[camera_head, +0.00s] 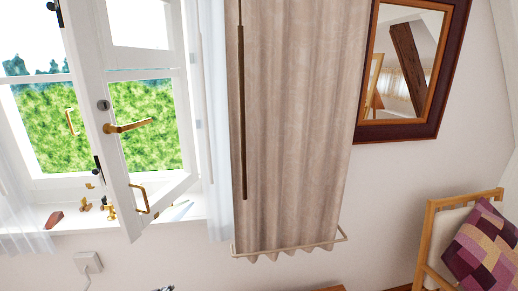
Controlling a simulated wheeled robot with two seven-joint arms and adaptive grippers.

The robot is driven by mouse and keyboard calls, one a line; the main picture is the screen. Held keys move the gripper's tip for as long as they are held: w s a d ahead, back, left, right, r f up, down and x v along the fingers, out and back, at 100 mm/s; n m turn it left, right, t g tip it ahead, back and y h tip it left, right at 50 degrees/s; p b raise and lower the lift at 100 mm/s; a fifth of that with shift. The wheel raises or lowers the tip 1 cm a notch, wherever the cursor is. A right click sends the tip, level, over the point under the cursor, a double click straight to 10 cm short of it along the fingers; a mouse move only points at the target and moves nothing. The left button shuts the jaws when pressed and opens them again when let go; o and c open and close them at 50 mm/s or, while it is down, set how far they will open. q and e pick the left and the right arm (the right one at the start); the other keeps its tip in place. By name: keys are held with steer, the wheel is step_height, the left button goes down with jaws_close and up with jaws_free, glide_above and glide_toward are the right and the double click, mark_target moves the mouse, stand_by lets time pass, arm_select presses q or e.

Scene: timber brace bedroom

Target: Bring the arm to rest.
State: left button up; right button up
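Neither of my grippers can be made out in the head view, and no arm of mine clearly shows. A small grey and dark thing (164,289) just pokes in at the bottom edge; too little of it shows to tell what it is.
A white window (118,200) stands open into the room, with a brass handle (128,127). Small objects lie on its sill (70,222). A beige curtain (290,130) hangs beside it. A framed mirror (405,65) is on the wall. A wooden chair (428,235) holds a patchwork cushion (485,245).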

arm_select(q)
steer(key=shift+s+d+f+n+g+h, duration=1.5)
steer(key=shift+s+f+n+g, duration=1.2)
steer(key=shift+s+f+n, duration=2.85)
steer(key=s+f+g, duration=0.1)
steer(key=s+f, duration=0.1)
steer(key=f, duration=1.5)
steer(key=s+f, duration=0.3)
steer(key=f, duration=1.3)
steer(key=s+a+f, duration=0.2)
steer(key=s+f, duration=0.8)
steer(key=s+a+f+g+b, duration=0.1)
steer(key=s+a+f, duration=0.1)
steer(key=s+f, duration=0.8)
steer(key=shift+s+g, duration=0.3)
steer(key=shift+s, duration=0.45)
steer(key=shift+s+f, duration=0.1)
